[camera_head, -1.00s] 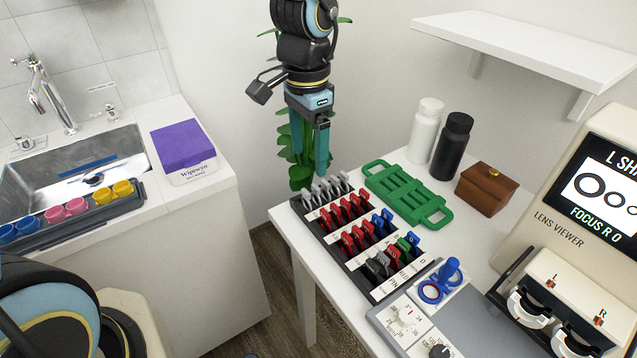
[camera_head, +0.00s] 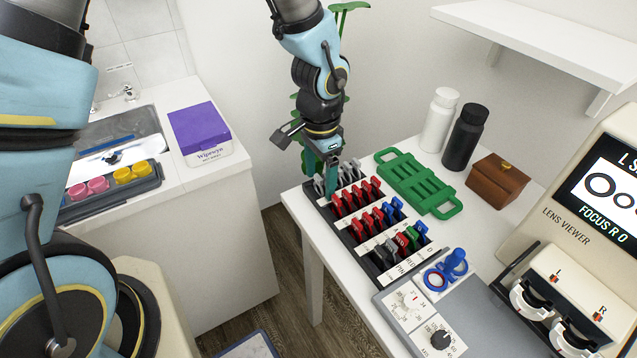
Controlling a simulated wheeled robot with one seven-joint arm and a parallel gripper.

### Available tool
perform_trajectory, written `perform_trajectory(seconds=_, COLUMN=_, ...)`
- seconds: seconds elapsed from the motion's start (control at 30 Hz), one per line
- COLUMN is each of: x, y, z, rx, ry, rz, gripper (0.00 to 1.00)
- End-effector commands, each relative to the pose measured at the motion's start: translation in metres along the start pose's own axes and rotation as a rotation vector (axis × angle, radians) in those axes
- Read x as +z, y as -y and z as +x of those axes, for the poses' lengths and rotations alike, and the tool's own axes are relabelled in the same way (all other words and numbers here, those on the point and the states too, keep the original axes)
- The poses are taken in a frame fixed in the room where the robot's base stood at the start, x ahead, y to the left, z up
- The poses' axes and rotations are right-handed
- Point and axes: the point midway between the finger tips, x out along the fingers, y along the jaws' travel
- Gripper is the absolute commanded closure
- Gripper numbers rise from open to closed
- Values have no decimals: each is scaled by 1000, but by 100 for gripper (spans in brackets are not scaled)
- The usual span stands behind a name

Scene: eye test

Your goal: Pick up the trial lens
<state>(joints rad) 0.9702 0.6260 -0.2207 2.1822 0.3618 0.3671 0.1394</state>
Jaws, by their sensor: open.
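A black lens tray (camera_head: 352,236) on the white table holds several rows of tabbed trial lenses: grey lenses (camera_head: 350,172) in the back row, red lenses (camera_head: 357,197) in front, then blue, green and dark ones. Which lens is meant I cannot tell. My gripper (camera_head: 331,192) points down at the tray's back left, its fingers at the left end of the grey row. It is open. The fingers hide part of that row, and I cannot tell whether they touch or surround a lens.
A green slotted rack (camera_head: 417,184), white bottle (camera_head: 438,121), black bottle (camera_head: 465,138) and brown box (camera_head: 496,182) stand behind the tray. The lens viewer (camera_head: 573,225) is at right. A wall shelf (camera_head: 540,40) overhangs the back. Left are a sink counter and purple wipes box (camera_head: 200,135).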

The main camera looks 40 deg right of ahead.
Motion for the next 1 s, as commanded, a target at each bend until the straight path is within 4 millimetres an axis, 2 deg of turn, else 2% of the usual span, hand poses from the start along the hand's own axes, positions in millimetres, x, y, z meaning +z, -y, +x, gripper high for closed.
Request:
perform_trajectory(seconds=0.2, x=0, y=0, z=0, rx=0, ry=0, rz=0, gripper=20)
perform_trajectory(seconds=0.9, x=0, y=0, z=0, rx=0, ry=0, rz=0, gripper=98)
perform_trajectory(seconds=1.0, x=0, y=0, z=0, rx=0, ry=0, rz=0, gripper=100)
